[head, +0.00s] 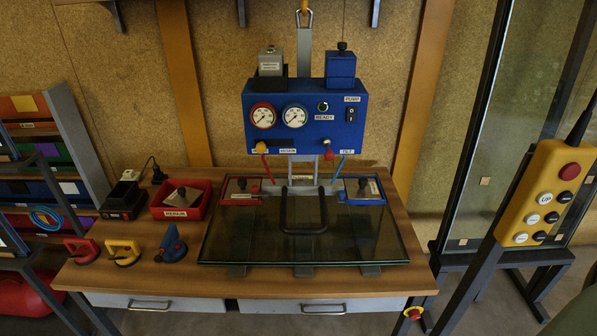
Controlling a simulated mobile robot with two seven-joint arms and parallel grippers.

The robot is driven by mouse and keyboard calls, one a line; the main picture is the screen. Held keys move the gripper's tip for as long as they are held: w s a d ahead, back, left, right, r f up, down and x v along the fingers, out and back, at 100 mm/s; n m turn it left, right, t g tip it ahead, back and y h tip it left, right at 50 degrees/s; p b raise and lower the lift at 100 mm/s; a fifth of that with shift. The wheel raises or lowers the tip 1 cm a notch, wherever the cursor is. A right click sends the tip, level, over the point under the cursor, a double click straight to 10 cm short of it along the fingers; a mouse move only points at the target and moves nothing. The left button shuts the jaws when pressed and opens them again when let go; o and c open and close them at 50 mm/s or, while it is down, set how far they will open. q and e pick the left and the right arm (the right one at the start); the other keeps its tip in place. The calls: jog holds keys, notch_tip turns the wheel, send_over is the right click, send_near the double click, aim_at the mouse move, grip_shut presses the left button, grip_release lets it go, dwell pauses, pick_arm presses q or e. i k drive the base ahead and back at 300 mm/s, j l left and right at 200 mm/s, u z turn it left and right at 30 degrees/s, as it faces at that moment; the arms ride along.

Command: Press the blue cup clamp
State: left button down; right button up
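Two cup pads lie on the glass pane (235,245) on the bench. The right one, a blue cup clamp (362,190), has a blue frame, a metal top plate and a small dark knob. The left one, a red cup clamp (241,190), matches it in red. A separate blue suction cup (171,245) stands tilted on the wood left of the glass. Neither of my grippers shows in the head view.
A dark handle (304,230) rises over the glass middle. Above hangs a blue control box (305,120) with gauges. Red (80,250) and yellow (122,252) suction cups and a red repair bin (180,201) sit left. A yellow pendant (545,195) hangs right.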

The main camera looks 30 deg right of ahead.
aim_at(341, 194)
jog(key=z, duration=1.05)
